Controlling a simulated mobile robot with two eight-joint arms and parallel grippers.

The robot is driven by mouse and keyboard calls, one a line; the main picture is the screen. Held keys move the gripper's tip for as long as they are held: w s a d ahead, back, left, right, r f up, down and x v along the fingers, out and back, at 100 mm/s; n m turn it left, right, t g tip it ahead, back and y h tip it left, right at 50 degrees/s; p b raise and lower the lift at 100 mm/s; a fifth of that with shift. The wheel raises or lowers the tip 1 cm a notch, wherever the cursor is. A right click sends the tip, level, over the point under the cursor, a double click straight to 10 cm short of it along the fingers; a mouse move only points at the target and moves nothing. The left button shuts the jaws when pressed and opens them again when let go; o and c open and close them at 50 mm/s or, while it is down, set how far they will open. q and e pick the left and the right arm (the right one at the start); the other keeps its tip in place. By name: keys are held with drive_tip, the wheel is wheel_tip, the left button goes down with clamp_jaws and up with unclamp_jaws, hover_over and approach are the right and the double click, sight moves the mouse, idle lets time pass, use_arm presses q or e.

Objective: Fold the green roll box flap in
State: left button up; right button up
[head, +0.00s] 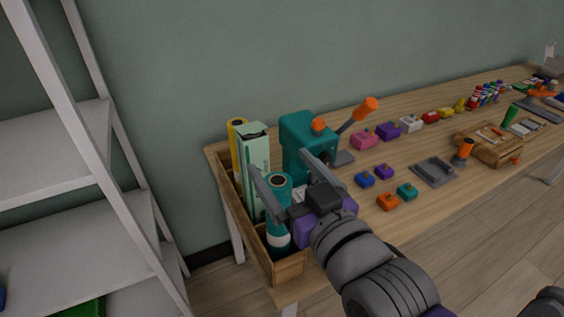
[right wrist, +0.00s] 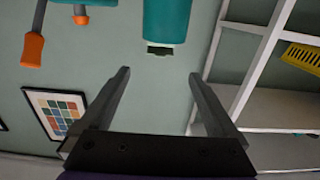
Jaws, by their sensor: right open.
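The green roll box (head: 256,172) is a tall, pale green carton standing upright in a wooden tray (head: 262,255) at the table's left end. Its top looks dark; I cannot make out the flap's exact position. My right gripper (head: 282,163) is open and empty, in front of the box and to its right in the head view. A teal cylinder (head: 279,182) shows between its fingers, apparently beyond them. In the right wrist view, the teal cylinder (right wrist: 167,20) is beyond the open fingers, with a small dark green piece below it that I cannot identify surely. My left gripper is not in view.
A yellow roll (head: 236,127) stands behind the box. A teal press (head: 304,140) with an orange-tipped lever (head: 366,108) stands close to the right. Several small coloured blocks and a grey tray (head: 433,172) lie farther right. White shelves (head: 60,130) stand at the left.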

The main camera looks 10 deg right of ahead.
sight(253, 130)
drive_tip(key=shift+c, duration=0.3)
